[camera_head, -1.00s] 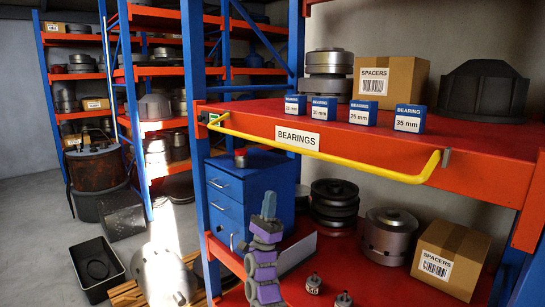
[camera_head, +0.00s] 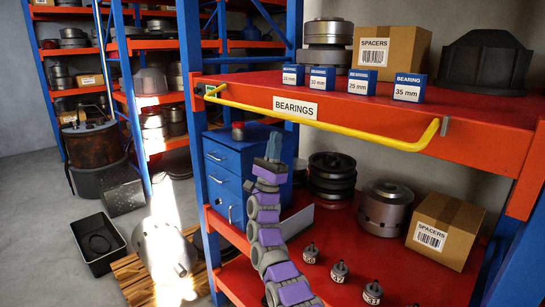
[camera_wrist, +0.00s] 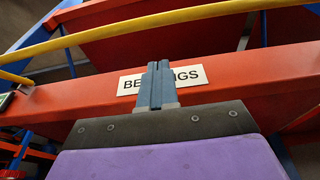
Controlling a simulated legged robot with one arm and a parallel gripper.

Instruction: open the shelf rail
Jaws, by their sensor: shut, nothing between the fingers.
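The yellow shelf rail (camera_head: 318,124) runs across the front of the orange-red bearings shelf (camera_head: 480,145), from a bracket at the left to a grey catch (camera_head: 444,127) at the right. It is in place across the shelf front. My gripper (camera_head: 273,148) is below the rail and the BEARINGS label (camera_head: 295,106), apart from both. In the wrist view my gripper (camera_wrist: 157,72) points up at the label (camera_wrist: 190,77), with its fingers together and nothing between them. The rail (camera_wrist: 150,22) passes beyond the fingertips there.
Blue bearing boxes (camera_head: 362,80) and a spacers carton (camera_head: 390,48) stand on the shelf. Below are a blue drawer cabinet (camera_head: 222,170), a second carton (camera_head: 445,228) and several small labelled parts (camera_head: 339,271). A black bin (camera_head: 97,245) stands on the floor at left.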

